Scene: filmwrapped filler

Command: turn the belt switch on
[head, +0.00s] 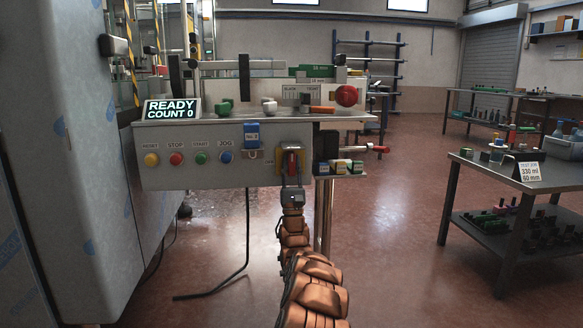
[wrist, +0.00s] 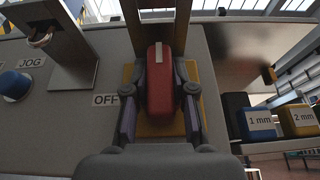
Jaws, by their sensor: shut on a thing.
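The belt switch is a red handle (wrist: 161,80) on a yellow plate (wrist: 185,122), set in the front of the grey control panel (head: 216,169). A label reading OFF (wrist: 106,100) is to the left of the handle in the wrist view. The red handle also shows in the head view (head: 292,161). My gripper (head: 291,178) is at the switch, and in the wrist view its two fingers (wrist: 160,112) are closed on the handle from both sides. The handle stands upright in the wrist view.
RESET, STOP, START and JOG buttons (head: 226,157) line the panel to the left. A blue padlock (head: 252,135) hangs close to the switch. Small marked blocks (head: 340,167) sit on a shelf to the right. A display (head: 172,109) reads READY, COUNT 0.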

